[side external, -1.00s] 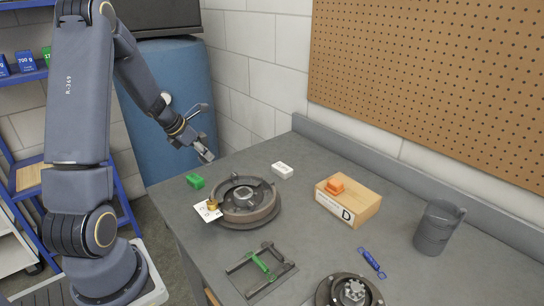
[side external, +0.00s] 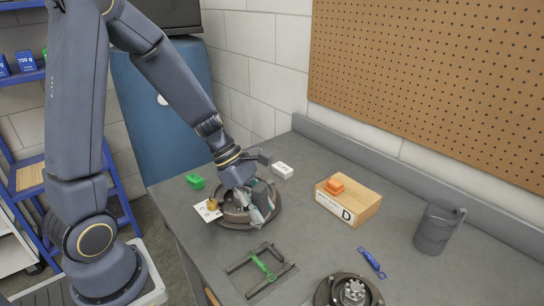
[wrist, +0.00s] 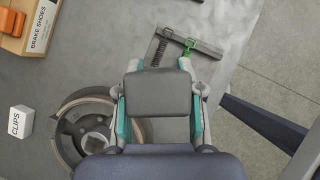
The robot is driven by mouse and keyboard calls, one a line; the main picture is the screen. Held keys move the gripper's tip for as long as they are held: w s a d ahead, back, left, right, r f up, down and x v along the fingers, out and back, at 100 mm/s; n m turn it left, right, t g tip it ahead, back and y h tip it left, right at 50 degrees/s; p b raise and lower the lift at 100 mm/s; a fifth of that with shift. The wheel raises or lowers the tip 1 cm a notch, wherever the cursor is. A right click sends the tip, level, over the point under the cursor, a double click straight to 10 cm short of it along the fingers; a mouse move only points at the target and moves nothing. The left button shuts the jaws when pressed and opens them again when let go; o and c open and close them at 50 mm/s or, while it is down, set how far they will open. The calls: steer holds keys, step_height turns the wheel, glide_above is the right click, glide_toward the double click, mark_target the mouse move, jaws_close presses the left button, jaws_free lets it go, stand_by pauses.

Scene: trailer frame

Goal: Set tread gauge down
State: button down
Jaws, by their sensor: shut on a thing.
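My gripper (side external: 258,218) points down over the front right part of the round brake drum (side external: 226,218) in the side view. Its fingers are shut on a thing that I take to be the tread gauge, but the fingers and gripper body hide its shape. In the wrist view my gripper (wrist: 158,68) shows teal-sided fingers around a dark block, and the held thing cannot be made out. The drum (wrist: 68,135) lies below and to the left there. I cannot tell whether the held thing touches the drum or the bench.
A metal frame with a green tool (side external: 262,266) lies in front.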

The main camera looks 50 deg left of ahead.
steer(key=shift+w+d+f, duration=0.1)
steer(key=shift+w+d, duration=0.2)
steer(key=shift+d, duration=0.1)
steer(key=w+f, duration=0.3)
steer(key=w, duration=0.1)
steer(key=w+f, duration=0.3)
steer(key=w, duration=0.1)
steer(key=w+d+f, duration=0.1)
steer(key=w+f, duration=0.1)
steer(key=w, duration=0.2)
steer(key=shift+w+d+f, duration=0.1)
steer(key=shift+w+f, duration=0.25)
steer(key=shift+f, duration=0.05)
steer(key=shift+w+f, duration=0.15)
steer(key=shift+f, duration=0.05)
steer(key=shift+w+f, duration=0.2)
steer(key=shift+f, duration=1.55)
steer(key=shift+f, duration=0.2)
steer(key=c, duration=0.7)
jaws_free()
